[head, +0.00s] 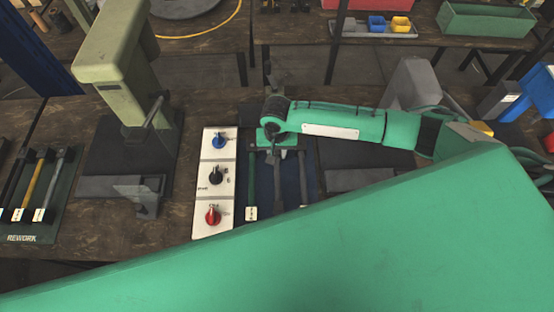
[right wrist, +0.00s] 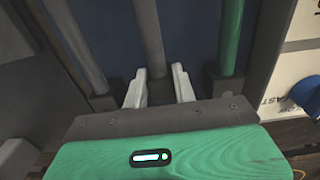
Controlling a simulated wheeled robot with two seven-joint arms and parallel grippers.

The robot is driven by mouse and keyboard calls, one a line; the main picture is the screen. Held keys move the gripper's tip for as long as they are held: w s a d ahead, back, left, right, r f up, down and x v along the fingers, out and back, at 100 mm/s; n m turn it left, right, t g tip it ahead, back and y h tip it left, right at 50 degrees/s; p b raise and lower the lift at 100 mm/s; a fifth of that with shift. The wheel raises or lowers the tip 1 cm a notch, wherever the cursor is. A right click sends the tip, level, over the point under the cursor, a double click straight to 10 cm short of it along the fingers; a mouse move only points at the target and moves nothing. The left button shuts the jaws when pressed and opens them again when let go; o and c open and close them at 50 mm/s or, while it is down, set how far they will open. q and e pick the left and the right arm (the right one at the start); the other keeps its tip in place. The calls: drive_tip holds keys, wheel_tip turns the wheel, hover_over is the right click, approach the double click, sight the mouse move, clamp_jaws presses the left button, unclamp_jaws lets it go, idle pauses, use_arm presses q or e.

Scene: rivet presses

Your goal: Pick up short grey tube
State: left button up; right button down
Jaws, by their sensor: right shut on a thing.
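A grey tube (head: 278,184) lies in the middle of a dark blue mat (head: 291,180), between a green tube (head: 252,182) and another grey tube (head: 303,178). My right gripper (head: 278,156) comes down over the far end of the middle grey tube. In the right wrist view, the fingers of my right gripper (right wrist: 159,88) stand on both sides of this tube (right wrist: 148,40) near a dark block and are shut on it. The green tube (right wrist: 230,40) and the other grey tube (right wrist: 76,42) lie to either side. My left gripper is not in view.
A white control panel (head: 203,172) with blue, black and red knobs stands left of the mat. An olive press (head: 120,65) stands further left. A green rework mat (head: 48,222) with several tubes lies at the far left. Bins stand on the back table.

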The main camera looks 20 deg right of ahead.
wheel_tip(320, 180, up, 20)
drive_tip(key=b, duration=0.2)
drive_tip(key=shift+b, duration=0.35)
drive_tip(key=shift+f, duration=0.15)
idle(0.6)
